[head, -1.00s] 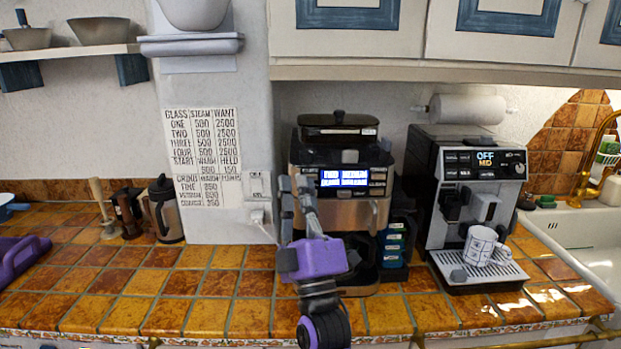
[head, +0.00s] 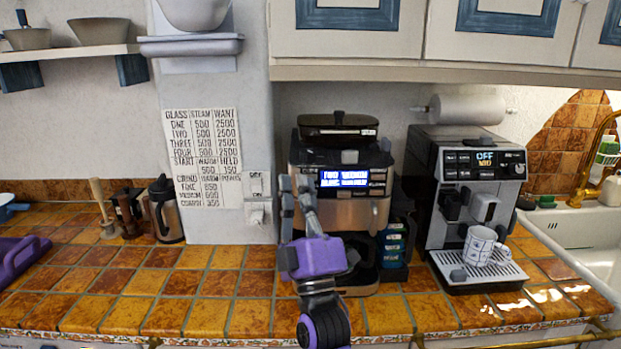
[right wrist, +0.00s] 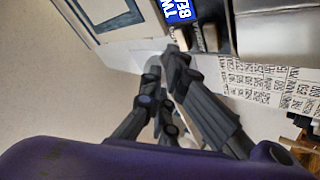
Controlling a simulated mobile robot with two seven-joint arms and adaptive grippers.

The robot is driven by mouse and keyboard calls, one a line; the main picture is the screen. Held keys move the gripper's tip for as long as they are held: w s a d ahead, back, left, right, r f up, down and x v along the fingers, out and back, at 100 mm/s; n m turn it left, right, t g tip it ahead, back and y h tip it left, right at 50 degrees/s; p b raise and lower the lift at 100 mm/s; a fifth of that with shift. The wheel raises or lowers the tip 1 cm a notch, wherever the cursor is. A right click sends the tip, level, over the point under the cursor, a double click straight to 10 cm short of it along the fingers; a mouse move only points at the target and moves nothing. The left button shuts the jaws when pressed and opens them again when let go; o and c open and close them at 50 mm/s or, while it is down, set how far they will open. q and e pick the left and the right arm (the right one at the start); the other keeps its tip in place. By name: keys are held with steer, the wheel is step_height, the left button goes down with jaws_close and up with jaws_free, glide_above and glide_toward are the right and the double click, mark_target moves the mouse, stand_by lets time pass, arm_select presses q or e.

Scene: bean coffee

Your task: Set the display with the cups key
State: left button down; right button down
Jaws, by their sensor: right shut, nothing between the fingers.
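The coffee machine (head: 352,210) with the lit blue display (head: 343,178) stands mid-counter. The top line starts with "TWO"; the rest is small and blurred. The display also shows in part in the right wrist view (right wrist: 178,10), reading "TW" and "BE". Keys flank the display; those on its left are partly hidden behind my right gripper, so I cannot tell which is the cups key. My right gripper (head: 295,182) is shut and empty, its tips at the left keys. In the right wrist view the tips (right wrist: 174,50) overlap a key; contact is unclear. My left gripper is not in view.
A second machine (head: 466,200) with a patterned mug (head: 482,246) stands at the right. A printed chart (head: 203,155) and switches (head: 257,186) are on the wall to the left. The tiled counter (head: 200,295) is clear in front.

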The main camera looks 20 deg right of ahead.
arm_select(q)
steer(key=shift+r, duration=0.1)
arm_select(e)
steer(key=shift+w+d, duration=0.1)
steer(key=shift+w, duration=0.15)
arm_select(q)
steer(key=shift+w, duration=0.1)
arm_select(e)
steer(key=shift+w+d, duration=0.1)
steer(key=shift+w, duration=0.25)
stand_by(0.4)
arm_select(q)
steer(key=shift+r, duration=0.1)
arm_select(e)
steer(key=shift+s, duration=0.1)
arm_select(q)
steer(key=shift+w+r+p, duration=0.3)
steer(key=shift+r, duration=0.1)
arm_select(e)
steer(key=shift+s+a, duration=0.25)
steer(key=shift+s, duration=0.45)
steer(key=shift+s, duration=0.1)
